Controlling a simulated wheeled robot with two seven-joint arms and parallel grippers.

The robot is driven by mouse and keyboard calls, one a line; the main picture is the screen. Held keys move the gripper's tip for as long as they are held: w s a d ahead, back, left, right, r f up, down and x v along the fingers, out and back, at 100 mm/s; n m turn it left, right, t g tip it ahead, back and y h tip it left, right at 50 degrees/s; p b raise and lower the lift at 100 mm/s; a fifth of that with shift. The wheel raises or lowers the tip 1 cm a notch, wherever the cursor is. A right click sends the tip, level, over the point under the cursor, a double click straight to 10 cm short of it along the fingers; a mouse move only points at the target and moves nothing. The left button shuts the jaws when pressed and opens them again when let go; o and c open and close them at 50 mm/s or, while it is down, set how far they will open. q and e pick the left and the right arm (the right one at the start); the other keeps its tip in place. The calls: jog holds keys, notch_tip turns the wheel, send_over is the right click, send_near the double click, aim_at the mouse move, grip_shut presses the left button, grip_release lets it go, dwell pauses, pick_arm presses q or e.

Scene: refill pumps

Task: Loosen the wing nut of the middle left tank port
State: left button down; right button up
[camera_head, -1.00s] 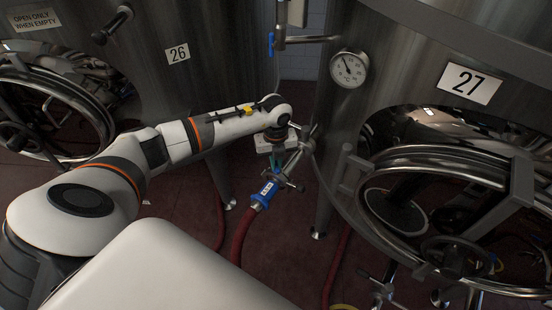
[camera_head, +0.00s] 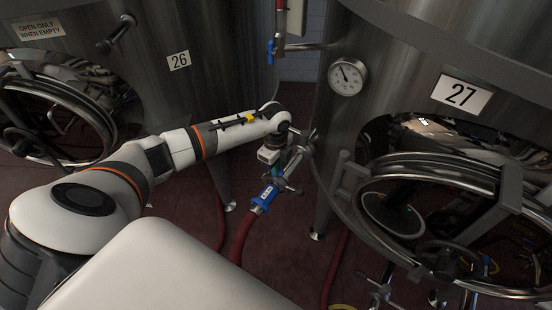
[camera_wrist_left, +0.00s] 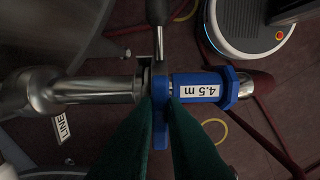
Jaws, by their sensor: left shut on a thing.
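The tank port (camera_head: 305,150) is a steel pipe at the lower left of tank 27; its pipe (camera_wrist_left: 55,92) fills the left of the left wrist view. A blue hose coupling (camera_head: 264,195) hangs from it, labelled 4.5 m in the wrist view (camera_wrist_left: 208,90). A clamp joins the two, with a blue wing nut (camera_wrist_left: 160,122) in front of the joint. My left gripper (camera_wrist_left: 161,108) has its dark green fingers shut on the wing nut. In the head view my left gripper (camera_head: 275,157) is seen from behind, its fingertips hidden.
Tank 26 (camera_head: 215,95) stands behind my left arm, tank 27 (camera_head: 400,70) at the right with a round hatch. A red hose (camera_head: 242,235) runs down to the floor. A dark rod (camera_wrist_left: 157,12) stands above the clamp. A round-cornered base (camera_wrist_left: 250,25) lies on the floor beyond.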

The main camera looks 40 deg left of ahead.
pick_arm(q)
jog(key=shift+w+a, duration=0.1)
jog(key=shift+r, duration=0.1)
dwell(0.4)
jog(key=c, duration=1.5)
grip_release()
notch_tip(320, 180, up, 12)
jog(key=b, duration=0.2)
jog(key=shift+b, duration=0.3)
